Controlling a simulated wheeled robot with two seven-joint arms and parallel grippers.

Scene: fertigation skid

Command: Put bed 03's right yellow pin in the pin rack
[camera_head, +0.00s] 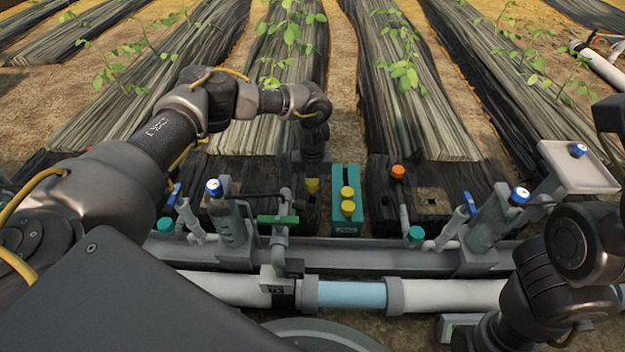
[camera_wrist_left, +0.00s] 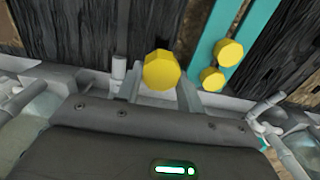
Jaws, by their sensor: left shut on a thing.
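A yellow pin (camera_head: 312,185) is between the fingertips of my left gripper (camera_head: 312,178), which points down and is shut on it. The pin's faceted yellow head also shows between the fingers in the left wrist view (camera_wrist_left: 162,70). Its lower part is hard to make out. The teal pin rack (camera_head: 334,180) stands just right of the gripper and also shows in the left wrist view (camera_wrist_left: 203,42). Two yellow pins, a rear one (camera_head: 347,191) and a front one (camera_head: 348,208), sit in the rack. My right gripper is not in view.
A grey manifold rail (camera_head: 400,256) and a white-and-blue pipe (camera_head: 345,294) run across the front, with a 03 label (camera_head: 283,292). Blue-capped valves (camera_head: 214,188) rise on both sides. An orange-capped pin (camera_head: 398,172) stands right of the rack. A pale tray (camera_head: 583,168) is far right.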

